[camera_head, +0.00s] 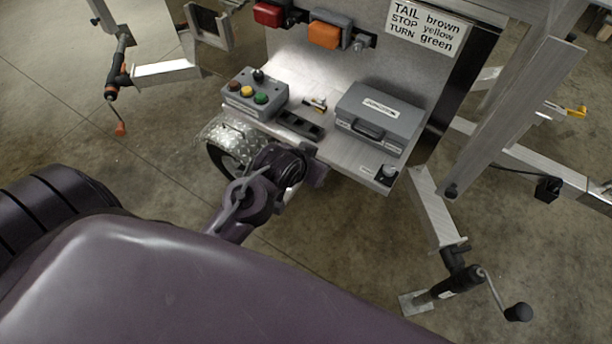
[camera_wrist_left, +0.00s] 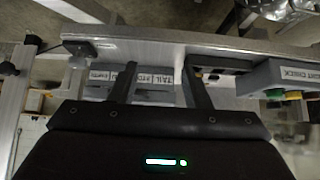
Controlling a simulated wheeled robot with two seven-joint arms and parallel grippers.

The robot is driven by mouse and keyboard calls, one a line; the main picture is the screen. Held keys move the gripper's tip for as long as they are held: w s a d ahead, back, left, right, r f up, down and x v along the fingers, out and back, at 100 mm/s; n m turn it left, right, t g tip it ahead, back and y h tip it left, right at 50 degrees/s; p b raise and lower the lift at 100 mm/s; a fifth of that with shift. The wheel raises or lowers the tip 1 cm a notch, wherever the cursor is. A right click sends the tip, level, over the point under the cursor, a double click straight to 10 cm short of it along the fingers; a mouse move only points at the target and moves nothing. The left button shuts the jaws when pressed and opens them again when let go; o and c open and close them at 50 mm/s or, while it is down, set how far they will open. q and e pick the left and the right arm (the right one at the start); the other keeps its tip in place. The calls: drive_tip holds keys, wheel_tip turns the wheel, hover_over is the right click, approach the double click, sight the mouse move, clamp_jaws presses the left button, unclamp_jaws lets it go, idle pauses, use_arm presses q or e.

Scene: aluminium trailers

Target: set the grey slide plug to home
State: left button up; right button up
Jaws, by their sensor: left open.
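I cannot surely tell which part is the grey slide plug. A dark slotted block (camera_head: 300,124) lies on the metal shelf (camera_head: 352,172), between the button box and the grey case. A small dark fitting with a pale round top (camera_head: 390,171) sits at the shelf's right front corner. My left gripper (camera_head: 318,166) is at the shelf's front edge, partly hidden by its own wrist. In the left wrist view its two fingers (camera_wrist_left: 158,72) stand apart, with labelled parts seen between and beyond them. Nothing shows held. My right gripper is not in view.
The grey button box (camera_head: 256,94) stands left on the shelf. A grey junction case (camera_head: 378,118) stands right. Red (camera_head: 270,14) and orange (camera_head: 326,35) lamps are above. A cranked jack leg (camera_head: 460,282) is lower right.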

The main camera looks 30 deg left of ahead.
use_arm(q)
drive_tip(key=shift+g, duration=0.9)
drive_tip(key=s+f, duration=0.2)
drive_tip(key=s, duration=0.1)
drive_tip(key=shift+s+f, duration=0.2)
drive_tip(key=shift+s, duration=0.1)
